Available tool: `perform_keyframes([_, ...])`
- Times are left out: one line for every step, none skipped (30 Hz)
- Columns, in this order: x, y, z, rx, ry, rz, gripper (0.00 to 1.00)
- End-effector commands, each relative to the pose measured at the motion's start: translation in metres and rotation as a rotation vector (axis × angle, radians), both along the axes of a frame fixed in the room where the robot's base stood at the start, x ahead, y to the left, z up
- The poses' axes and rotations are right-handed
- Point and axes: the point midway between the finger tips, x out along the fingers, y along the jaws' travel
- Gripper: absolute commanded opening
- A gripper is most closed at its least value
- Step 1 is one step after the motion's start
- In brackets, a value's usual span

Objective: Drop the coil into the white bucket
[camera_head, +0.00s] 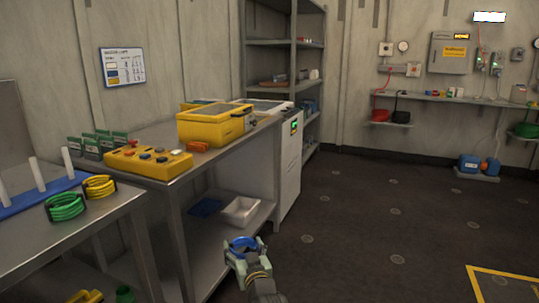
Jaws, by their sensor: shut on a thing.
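My gripper (247,252) is at the bottom middle of the head view. It is shut on a blue coil (243,241), which sits between its pale fingers. A white open container (240,212), taken as the white bucket, stands on the lower shelf of the workbench. In the picture it is just above my gripper; the exact distance between the coil and the container is hard to tell. The container's inside looks empty from here.
A blue tray (205,207) lies left of the white container. The bench top (160,137) overhangs the lower shelf and carries a yellow case (215,124) and a yellow button box (148,162). Green (64,206) and yellow (99,187) coils sit on the left table.

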Motion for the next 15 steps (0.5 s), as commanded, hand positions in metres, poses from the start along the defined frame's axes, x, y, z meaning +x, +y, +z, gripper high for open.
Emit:
perform_keyframes([-0.001, -0.014, -0.034, 0.001, 0.013, -0.057, 0.41])
perform_keyframes([-0.002, -0.021, -0.05, 0.0, 0.013, -0.09, 0.41])
perform_keyframes([-0.005, -0.031, -0.07, 0.0, 0.013, -0.131, 0.41])
perform_keyframes([-0.008, -0.038, -0.085, 0.0, 0.012, -0.159, 0.41])
perform_keyframes([-0.011, -0.044, -0.099, -0.001, 0.012, -0.184, 0.41])
perform_keyframes([-0.017, -0.051, -0.116, 0.0, 0.01, -0.215, 0.41])
perform_keyframes([-0.021, -0.056, -0.128, -0.002, 0.009, -0.233, 0.41])
perform_keyframes([-0.025, -0.06, -0.139, -0.001, 0.008, -0.25, 0.41])
perform_keyframes([-0.031, -0.064, -0.152, 0.0, 0.006, -0.269, 0.41])
perform_keyframes([-0.035, -0.067, -0.161, 0.001, 0.006, -0.281, 0.41])
perform_keyframes([-0.039, -0.069, -0.168, -0.001, 0.004, -0.289, 0.41])
perform_keyframes([-0.043, -0.071, -0.176, 0.002, 0.004, -0.299, 0.41])
perform_keyframes([-0.046, -0.072, -0.181, 0.001, 0.0, -0.304, 0.41])
perform_keyframes([-0.049, -0.073, -0.185, 0.001, 0.0, -0.31, 0.41])
perform_keyframes([-0.051, -0.074, -0.189, 0.003, -0.001, -0.314, 0.41])
